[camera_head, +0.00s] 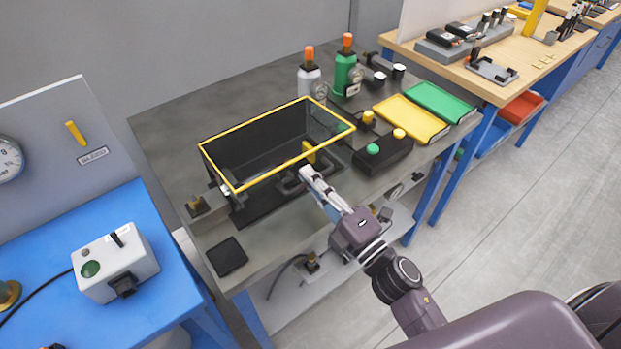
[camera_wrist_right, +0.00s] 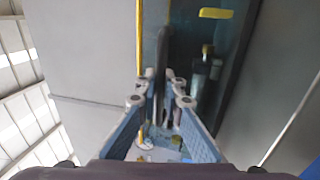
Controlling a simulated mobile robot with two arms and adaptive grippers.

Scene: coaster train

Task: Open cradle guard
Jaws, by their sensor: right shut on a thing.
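The cradle guard (camera_head: 277,168) is a clear box with a yellow-edged rim, standing on the grey workbench. A dark bar handle (camera_head: 290,187) is on its front side. My right gripper (camera_head: 307,173) reaches in from the lower right and is shut on this handle. In the right wrist view the fingertips (camera_wrist_right: 161,92) close around the dark bar (camera_wrist_right: 161,52), beside the guard's yellow edge (camera_wrist_right: 138,40). The fingers hide part of the handle. My left gripper is not in view.
A black button box (camera_head: 383,156) with green and yellow buttons stands right of the guard. Yellow (camera_head: 411,119) and green (camera_head: 441,103) trays lie beyond it. Two orange-capped bottles (camera_head: 309,76) (camera_head: 347,72) stand behind. A black pad (camera_head: 227,257) lies at the front left.

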